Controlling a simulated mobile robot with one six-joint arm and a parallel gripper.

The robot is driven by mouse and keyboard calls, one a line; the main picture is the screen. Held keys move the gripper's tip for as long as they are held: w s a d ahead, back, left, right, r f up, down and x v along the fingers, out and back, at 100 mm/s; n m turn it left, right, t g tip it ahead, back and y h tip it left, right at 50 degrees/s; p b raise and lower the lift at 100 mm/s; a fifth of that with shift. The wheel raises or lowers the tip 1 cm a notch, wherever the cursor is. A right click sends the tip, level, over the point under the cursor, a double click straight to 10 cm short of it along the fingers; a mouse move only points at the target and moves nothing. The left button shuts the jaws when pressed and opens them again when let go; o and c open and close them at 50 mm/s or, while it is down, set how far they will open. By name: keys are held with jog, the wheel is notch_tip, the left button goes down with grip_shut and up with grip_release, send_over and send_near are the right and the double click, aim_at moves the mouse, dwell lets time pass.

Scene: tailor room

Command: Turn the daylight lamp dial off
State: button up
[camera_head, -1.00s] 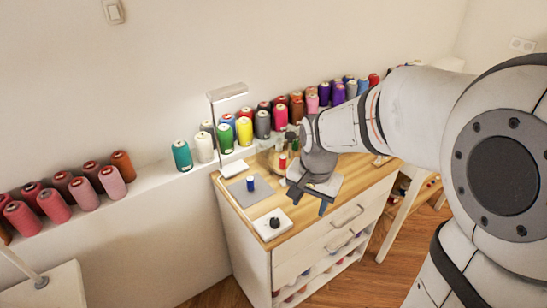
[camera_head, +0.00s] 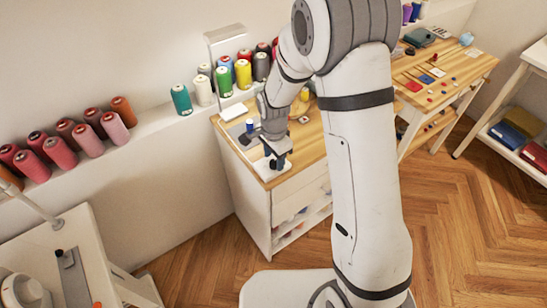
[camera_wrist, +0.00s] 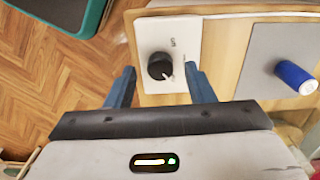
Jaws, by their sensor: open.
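The lamp dial is a black round knob (camera_wrist: 160,66) on a white plate (camera_wrist: 185,28). A pale mark on the knob points toward the lower right in the wrist view, and small lettering lies above it on the plate. My gripper (camera_head: 278,160) is open over the plate, with one blue finger on either side of the knob in the wrist view. I cannot tell how far above the knob the fingertips are. The white daylight lamp (camera_head: 225,33) stands at the back of the wooden cabinet top.
A blue spool (camera_wrist: 295,77) stands on a grey mat (camera_wrist: 262,55) beside the plate. Several coloured thread cones line the wall ledge behind. A work table (camera_head: 460,68) with small items stands to the right. The wooden floor (camera_head: 470,200) at the front right is clear.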

jog(key=shift+f, duration=0.6)
jog(key=c, duration=0.9)
jog(key=shift+a, duration=0.1)
jog(key=shift+c, duration=0.5)
